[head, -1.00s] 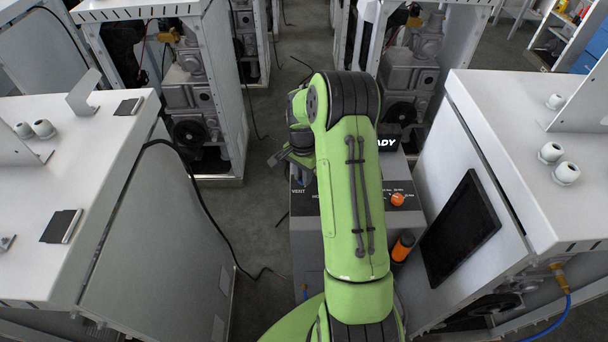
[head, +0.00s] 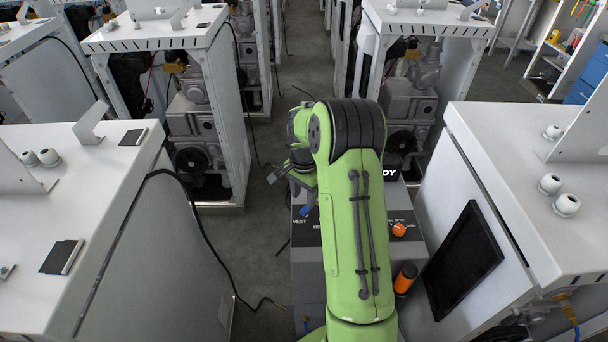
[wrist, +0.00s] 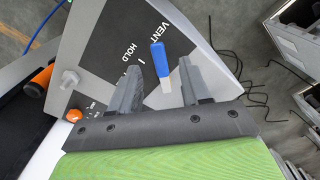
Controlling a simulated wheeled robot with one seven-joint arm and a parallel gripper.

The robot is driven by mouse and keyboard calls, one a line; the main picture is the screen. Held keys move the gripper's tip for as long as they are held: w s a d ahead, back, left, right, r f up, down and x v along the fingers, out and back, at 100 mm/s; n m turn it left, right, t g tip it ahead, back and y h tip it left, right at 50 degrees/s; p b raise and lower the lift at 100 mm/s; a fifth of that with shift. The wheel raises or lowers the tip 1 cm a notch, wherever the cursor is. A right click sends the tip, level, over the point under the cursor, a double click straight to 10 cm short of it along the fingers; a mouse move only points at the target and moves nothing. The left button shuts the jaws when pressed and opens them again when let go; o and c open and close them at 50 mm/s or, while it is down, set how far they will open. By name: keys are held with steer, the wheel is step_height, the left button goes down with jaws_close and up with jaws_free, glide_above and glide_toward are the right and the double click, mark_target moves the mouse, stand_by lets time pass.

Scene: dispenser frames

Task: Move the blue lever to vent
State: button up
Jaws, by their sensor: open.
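The blue lever (wrist: 159,58) has a blue handle on a pale shaft. In the wrist view it stands in front of the dark panel (wrist: 108,47), its blue end beside the VENT label. HOLD is printed farther along. My gripper (wrist: 159,66) is open, with one finger on each side of the lever in this view. I cannot tell whether either finger touches it. In the head view a bit of the blue lever (head: 306,211) shows below my gripper (head: 281,174), near VENT. My arm hides much of the panel.
An orange knob (head: 399,230) and an orange-topped cylinder (head: 405,279) are on the right of the machine. A white cabinet with a black screen (head: 463,262) stands close on the right, another white cabinet (head: 150,262) on the left. A black cable (head: 205,235) hangs between.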

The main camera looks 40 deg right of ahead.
mark_target(304, 209)
step_height(304, 209, up, 11)
steer(key=p, duration=0.1)
steer(key=shift+r, duration=0.1)
stand_by(0.3)
steer(key=s+a+r+n+t+h, duration=0.1)
steer(key=s+a+r+n+t, duration=0.2)
steer(key=s+a+r+n, duration=0.65)
steer(key=s+a+n+t, duration=0.1)
steer(key=s+a+n, duration=0.1)
steer(key=s+a, duration=0.2)
steer(key=s+a+n+t+y, duration=0.1)
steer(key=s+a+n, duration=0.2)
steer(key=s, duration=0.7)
steer(key=shift+s+a+r+t, duration=0.2)
steer(key=shift+a+r+t, duration=0.15)
steer(key=shift+a, duration=0.85)
steer(key=shift+s+d, duration=0.1)
